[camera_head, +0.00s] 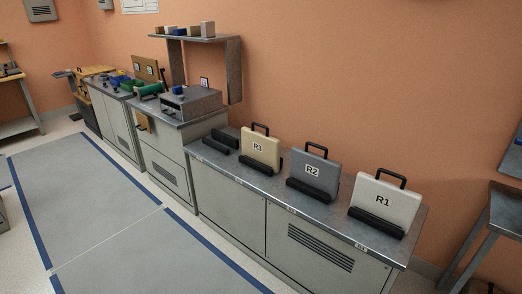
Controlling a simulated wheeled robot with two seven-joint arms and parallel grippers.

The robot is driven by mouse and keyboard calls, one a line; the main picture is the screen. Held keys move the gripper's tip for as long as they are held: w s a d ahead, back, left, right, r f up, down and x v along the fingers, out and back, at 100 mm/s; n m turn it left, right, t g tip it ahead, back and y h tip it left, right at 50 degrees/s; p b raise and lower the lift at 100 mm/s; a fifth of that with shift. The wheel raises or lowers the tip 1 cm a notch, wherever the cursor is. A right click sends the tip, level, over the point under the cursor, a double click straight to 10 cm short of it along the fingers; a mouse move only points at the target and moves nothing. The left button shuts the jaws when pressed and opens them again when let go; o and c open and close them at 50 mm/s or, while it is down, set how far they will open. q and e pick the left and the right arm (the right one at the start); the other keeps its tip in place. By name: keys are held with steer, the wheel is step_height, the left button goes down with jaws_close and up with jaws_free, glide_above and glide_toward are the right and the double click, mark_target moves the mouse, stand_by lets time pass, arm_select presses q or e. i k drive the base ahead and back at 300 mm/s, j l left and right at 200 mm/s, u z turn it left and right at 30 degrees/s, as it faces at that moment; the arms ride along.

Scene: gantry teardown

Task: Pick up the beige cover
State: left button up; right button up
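The beige cover (264,141) stands upright in a black holder (259,166) on the metal counter. It has a black handle on top and a small label that seems to read R3. It is the leftmost of three similar covers. Neither of my grippers is in view.
A grey-blue cover (316,167) labelled R2 and a white cover (387,198) labelled R1 stand in holders to the right on the counter (338,208). An empty black holder (222,139) lies to the left. Open floor (85,210) with blue lines lies in front.

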mark_target(263, 149)
steer(key=i+u, duration=0.2)
steer(key=i, duration=0.25)
steer(key=i+u, duration=0.15)
steer(key=i, duration=0.3)
steer(key=i+l+u, duration=0.2)
steer(key=i, duration=0.2)
steer(key=i+l+u, duration=0.15)
steer(key=i, duration=0.3)
steer(key=i+l+u, duration=0.2)
steer(key=i, duration=0.2)
